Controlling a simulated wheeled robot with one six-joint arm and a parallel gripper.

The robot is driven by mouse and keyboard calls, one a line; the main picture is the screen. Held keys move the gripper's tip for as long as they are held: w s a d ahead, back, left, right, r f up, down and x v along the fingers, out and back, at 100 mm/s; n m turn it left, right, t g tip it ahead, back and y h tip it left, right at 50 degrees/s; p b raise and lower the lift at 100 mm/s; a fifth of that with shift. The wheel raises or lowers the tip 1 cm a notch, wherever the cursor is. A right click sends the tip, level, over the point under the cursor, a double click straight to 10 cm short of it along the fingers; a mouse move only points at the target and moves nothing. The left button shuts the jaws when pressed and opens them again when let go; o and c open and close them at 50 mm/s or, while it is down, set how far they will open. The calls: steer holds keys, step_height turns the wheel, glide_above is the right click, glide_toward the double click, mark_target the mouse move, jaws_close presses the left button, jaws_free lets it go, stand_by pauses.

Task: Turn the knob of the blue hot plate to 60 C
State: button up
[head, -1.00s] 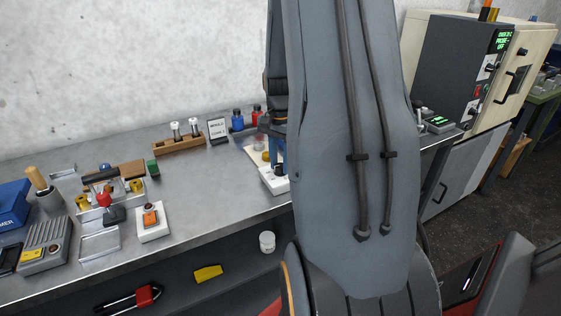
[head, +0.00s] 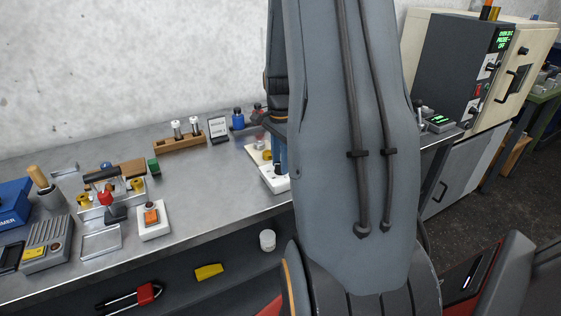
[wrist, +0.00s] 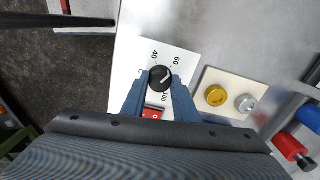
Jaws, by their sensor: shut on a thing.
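The black knob (wrist: 160,77) sits on a white panel (wrist: 178,52) printed with 40, 60 and 100. Its pale pointer line slants to the upper right, roughly towards the 60 side; the exact reading is too small to tell. My gripper (wrist: 160,85) is shut on the knob, with a blue finger at each side. A red switch (wrist: 152,112) shows between the fingers, partly covered. In the head view the white panel (head: 274,181) lies at the bench edge beside my arm, which hides the knob there. No blue hot plate body can be made out.
A pale plate (wrist: 232,88) with a yellow and a silver knob lies just right of the panel. Red and blue bottles (wrist: 290,146) lie beyond it. Another white box with an orange switch (head: 152,218) stands further left. The bench between is clear.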

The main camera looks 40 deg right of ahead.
steer(key=shift+d+r, duration=0.1)
steer(key=o, duration=1.1)
steer(key=shift+c, duration=0.2)
step_height(320, 180, up, 8)
steer(key=shift+f+b, duration=0.15)
steer(key=shift+b, duration=0.7)
